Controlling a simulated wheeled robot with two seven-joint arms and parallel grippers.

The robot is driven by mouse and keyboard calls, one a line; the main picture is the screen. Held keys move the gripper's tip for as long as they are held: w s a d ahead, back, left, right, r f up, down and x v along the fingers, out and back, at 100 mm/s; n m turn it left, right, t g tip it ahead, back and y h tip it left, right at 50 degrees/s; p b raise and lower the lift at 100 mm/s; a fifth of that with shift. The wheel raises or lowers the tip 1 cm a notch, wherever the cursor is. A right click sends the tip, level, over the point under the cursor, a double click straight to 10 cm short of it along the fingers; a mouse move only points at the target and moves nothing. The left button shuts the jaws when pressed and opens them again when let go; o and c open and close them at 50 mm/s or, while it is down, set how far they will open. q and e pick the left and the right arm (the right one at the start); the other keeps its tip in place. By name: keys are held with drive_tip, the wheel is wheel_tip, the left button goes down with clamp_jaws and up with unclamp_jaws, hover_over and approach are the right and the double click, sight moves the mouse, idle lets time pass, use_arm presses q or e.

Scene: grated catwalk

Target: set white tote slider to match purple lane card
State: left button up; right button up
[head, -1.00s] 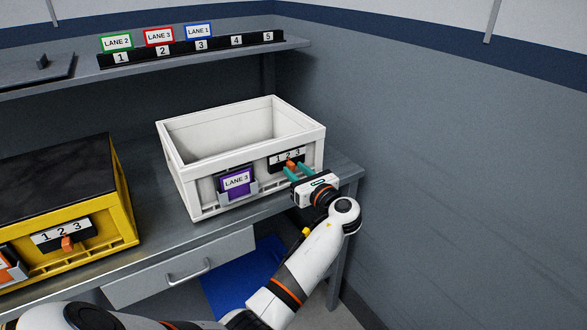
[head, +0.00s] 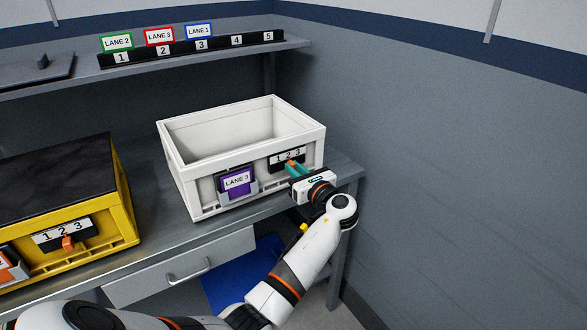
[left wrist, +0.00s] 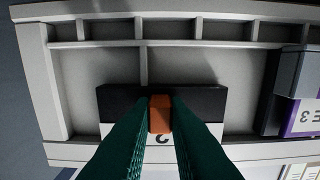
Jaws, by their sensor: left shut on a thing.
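The white tote (head: 203,176) stands on the bench, with a purple card (head: 237,182) reading LANE 3 in its front holder. To the right of the card is a black slider plate with a 1 2 3 number strip (head: 275,159). My left gripper (head: 293,167) is shut on the orange slider knob, which the fingers partly hide. In the left wrist view the fingers (left wrist: 159,115) pinch the orange knob (left wrist: 160,108) at the middle of the black slot (left wrist: 205,101), by the upside-down 2. The 1 and 3 are hidden there. My right gripper is not in view.
A yellow tote (head: 122,205) with its own orange slider stands to the left. A shelf (head: 290,43) above holds green, red and blue lane cards over a numbered strip. A grey wall (head: 450,170) is close on the right.

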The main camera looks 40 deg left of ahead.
use_arm(q)
drive_tip(key=shift+w+d+b, duration=0.15)
drive_tip(key=shift+w+d, duration=0.15)
drive_tip(key=shift+w, duration=0.35)
drive_tip(key=shift+w+d+b, duration=0.15)
drive_tip(key=shift+w+d, duration=0.1)
drive_tip(key=shift+w, duration=0.4)
idle(0.5)
drive_tip(key=o, duration=0.6)
drive_tip(key=shift+c, duration=0.2)
drive_tip(key=shift+p+v, duration=0.65)
drive_tip(key=shift+v, duration=0.1)
drive_tip(key=p+v, duration=0.2)
drive_tip(key=v, duration=0.3)
drive_tip(key=shift+d+p, duration=0.25)
drive_tip(key=shift+p, duration=0.15)
